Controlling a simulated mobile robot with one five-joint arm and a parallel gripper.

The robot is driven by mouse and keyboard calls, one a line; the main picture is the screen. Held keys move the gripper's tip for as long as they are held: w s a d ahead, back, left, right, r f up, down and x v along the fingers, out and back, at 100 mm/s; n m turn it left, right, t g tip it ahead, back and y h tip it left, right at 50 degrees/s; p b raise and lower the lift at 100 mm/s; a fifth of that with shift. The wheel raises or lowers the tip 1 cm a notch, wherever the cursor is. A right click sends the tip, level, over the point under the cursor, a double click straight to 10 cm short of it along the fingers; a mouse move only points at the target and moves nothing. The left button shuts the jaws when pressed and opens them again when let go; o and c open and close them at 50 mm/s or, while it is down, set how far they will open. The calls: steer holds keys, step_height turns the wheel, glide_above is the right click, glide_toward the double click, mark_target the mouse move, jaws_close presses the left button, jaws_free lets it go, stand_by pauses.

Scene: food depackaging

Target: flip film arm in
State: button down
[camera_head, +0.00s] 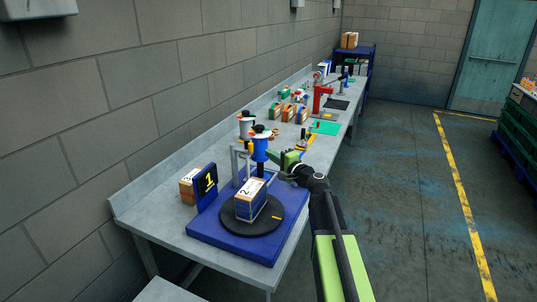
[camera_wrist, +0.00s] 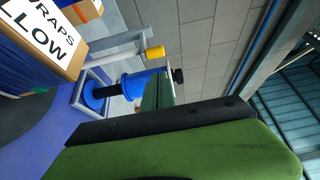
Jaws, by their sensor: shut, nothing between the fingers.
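The wrapping station has a grey post frame (camera_head: 236,165) at the back of a blue base (camera_head: 210,230). A blue film roll (camera_head: 260,150) with a dark top is mounted there, upright. In the wrist view the blue film roll (camera_wrist: 132,86) shows beside a grey bar (camera_wrist: 115,47) with a yellow end (camera_wrist: 154,52); I take this bar for the film arm. My green gripper (camera_head: 288,160) is just right of the roll, shut and empty. In the wrist view its large green and black body fills the bottom, and whether its tip touches the roll is unclear.
A box marked 2 (camera_head: 250,202) stands on a black turntable (camera_head: 236,220). A blue sign marked 1 (camera_head: 206,187) and another box (camera_head: 187,187) stand at left. Several boxes and tools line the bench behind. The floor at right (camera_head: 410,220) is clear.

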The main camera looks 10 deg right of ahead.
steer(key=x, duration=0.8)
steer(key=shift+w+a+f, duration=0.1)
steer(key=shift+a, duration=0.05)
